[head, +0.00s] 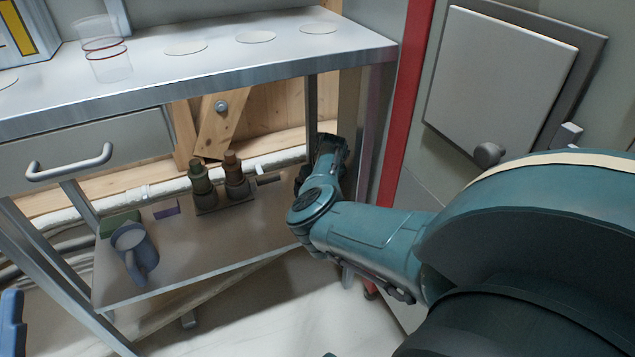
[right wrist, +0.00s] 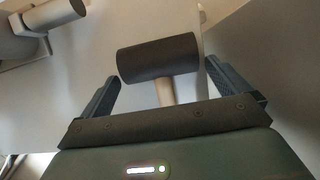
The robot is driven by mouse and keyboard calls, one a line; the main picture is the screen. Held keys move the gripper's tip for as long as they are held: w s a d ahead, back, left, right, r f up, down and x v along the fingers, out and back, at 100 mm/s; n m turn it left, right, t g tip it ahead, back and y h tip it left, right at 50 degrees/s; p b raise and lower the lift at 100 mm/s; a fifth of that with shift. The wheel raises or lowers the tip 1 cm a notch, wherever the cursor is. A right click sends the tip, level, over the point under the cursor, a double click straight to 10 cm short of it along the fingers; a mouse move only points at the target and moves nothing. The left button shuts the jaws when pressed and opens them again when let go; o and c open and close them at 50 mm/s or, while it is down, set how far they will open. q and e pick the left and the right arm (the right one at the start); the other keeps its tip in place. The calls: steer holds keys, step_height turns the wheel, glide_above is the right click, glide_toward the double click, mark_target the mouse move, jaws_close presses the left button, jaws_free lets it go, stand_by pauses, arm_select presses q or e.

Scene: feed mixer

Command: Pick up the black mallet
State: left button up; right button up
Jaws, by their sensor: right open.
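The black mallet shows in the right wrist view, with a dark cylindrical head (right wrist: 158,58) and a pale wooden handle (right wrist: 165,92). My right gripper (right wrist: 161,74) is open, with one finger on each side of the mallet. The handle runs back between the fingers toward the palm, where its end is hidden. I see a gap between each finger and the handle. In the head view my right gripper (head: 325,153) is at the right end of the lower shelf (head: 200,250), and I cannot make out the mallet there. My left gripper is not in view.
A table leg and a red post (head: 405,100) are close to my right arm.

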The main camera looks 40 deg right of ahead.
steer(key=shift+b+x, duration=0.45)
steer(key=shift+x, duration=0.55)
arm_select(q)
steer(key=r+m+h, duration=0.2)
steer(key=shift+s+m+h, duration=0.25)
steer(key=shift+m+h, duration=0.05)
arm_select(e)
steer(key=shift+c, duration=0.3)
steer(key=shift+d, duration=0.1)
steer(key=c, duration=1.2)
